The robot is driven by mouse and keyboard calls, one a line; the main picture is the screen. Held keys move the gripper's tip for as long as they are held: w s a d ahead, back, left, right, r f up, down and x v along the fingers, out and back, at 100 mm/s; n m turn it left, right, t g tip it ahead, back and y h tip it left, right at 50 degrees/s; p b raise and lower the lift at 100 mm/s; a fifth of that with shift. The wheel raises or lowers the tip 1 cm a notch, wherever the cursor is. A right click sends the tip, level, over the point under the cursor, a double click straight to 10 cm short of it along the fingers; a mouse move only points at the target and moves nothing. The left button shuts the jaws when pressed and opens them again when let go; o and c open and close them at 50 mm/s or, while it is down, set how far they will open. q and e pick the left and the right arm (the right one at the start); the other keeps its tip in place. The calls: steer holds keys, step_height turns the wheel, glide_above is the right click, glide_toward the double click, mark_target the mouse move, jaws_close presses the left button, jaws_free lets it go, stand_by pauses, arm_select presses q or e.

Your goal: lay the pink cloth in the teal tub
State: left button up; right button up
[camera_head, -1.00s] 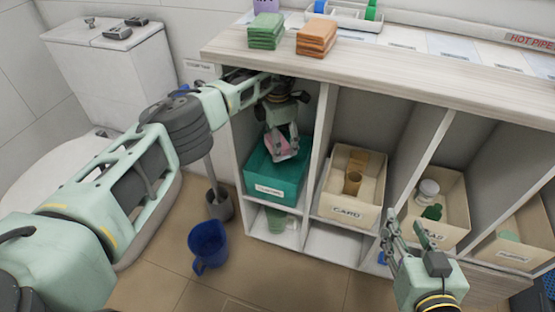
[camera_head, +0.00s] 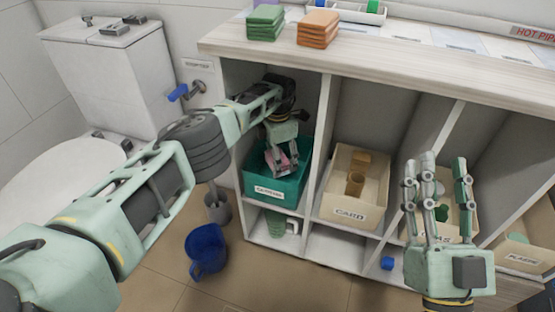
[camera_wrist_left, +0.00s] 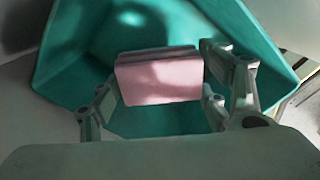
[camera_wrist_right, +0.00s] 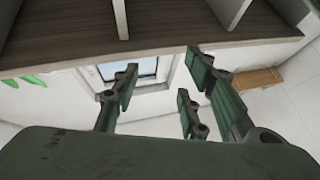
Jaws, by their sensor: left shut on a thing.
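The pink cloth (camera_wrist_left: 160,80) is a folded block held between the fingers of my left gripper (camera_wrist_left: 155,95). In the head view the cloth (camera_head: 284,163) shows at the mouth of the teal tub (camera_head: 258,182), which stands in the left compartment of the shelf unit. The left wrist view shows the tub's teal wall (camera_wrist_left: 265,40) around the cloth. I cannot tell whether the cloth touches the tub floor. My right gripper (camera_head: 437,175) is open and empty, with fingers pointing up, in front of a cream bin.
A cream bin marked CARD (camera_head: 325,205) stands right of the tub. Green cloths (camera_head: 265,23) and orange cloths (camera_head: 318,29) lie stacked on the worktop (camera_head: 400,75). A blue jug (camera_head: 206,250) stands on the floor. A compartment divider (camera_head: 321,130) rises just right of the tub.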

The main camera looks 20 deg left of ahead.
steer(key=shift+s+r, duration=0.15)
steer(key=shift+r, duration=0.05)
steer(key=shift+r, duration=0.1)
